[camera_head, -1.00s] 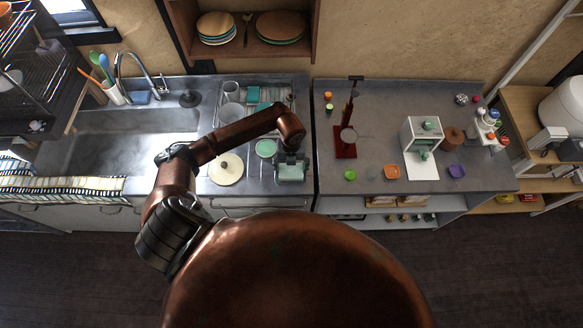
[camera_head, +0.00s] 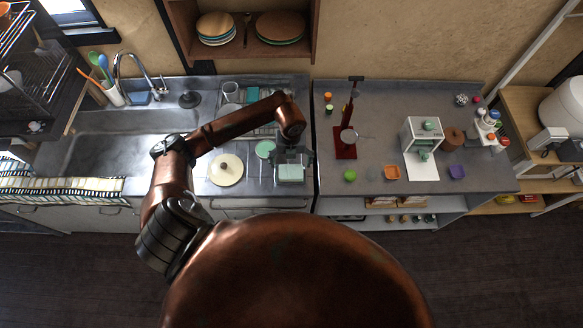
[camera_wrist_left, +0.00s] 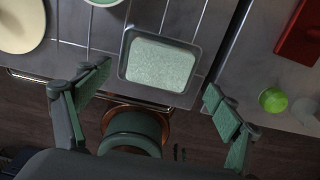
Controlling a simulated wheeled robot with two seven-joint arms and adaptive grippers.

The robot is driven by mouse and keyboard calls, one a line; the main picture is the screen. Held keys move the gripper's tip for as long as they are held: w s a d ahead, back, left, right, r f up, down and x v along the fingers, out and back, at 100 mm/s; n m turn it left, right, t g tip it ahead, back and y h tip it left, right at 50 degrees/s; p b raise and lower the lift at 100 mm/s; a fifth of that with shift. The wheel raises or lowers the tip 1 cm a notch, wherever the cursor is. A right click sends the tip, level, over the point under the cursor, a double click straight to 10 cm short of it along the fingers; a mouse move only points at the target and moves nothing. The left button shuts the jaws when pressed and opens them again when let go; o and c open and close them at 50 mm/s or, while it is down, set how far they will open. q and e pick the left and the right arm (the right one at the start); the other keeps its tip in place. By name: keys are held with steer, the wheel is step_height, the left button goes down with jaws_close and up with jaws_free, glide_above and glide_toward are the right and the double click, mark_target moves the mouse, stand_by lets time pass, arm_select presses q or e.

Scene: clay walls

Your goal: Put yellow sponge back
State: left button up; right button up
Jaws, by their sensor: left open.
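No sponge that looks clearly yellow shows. A pale green, speckled, sponge-like block (camera_wrist_left: 160,65) lies in a shallow dark grey tray (camera_wrist_left: 125,66) in the left wrist view. The block also shows at the front of the counter in the head view (camera_head: 290,173). My left gripper (camera_wrist_left: 157,80) is open and empty, with its green-padded fingers apart on either side of the tray's near part. In the head view my left gripper (camera_head: 292,156) is over the far side of the block and partly hides the tray. My right gripper is in neither view.
A round cream lid or board (camera_head: 226,170) and a green-topped dish (camera_head: 265,149) are left of the block. The sink (camera_head: 115,150) is farther left. To the right are a red stand (camera_head: 345,150) and a lime-green round item (camera_head: 350,175) on the grey counter.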

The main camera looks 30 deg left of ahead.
mark_target(291, 170)
arm_select(q)
step_height(291, 170, up, 7)
steer(key=shift+b, duration=0.3)
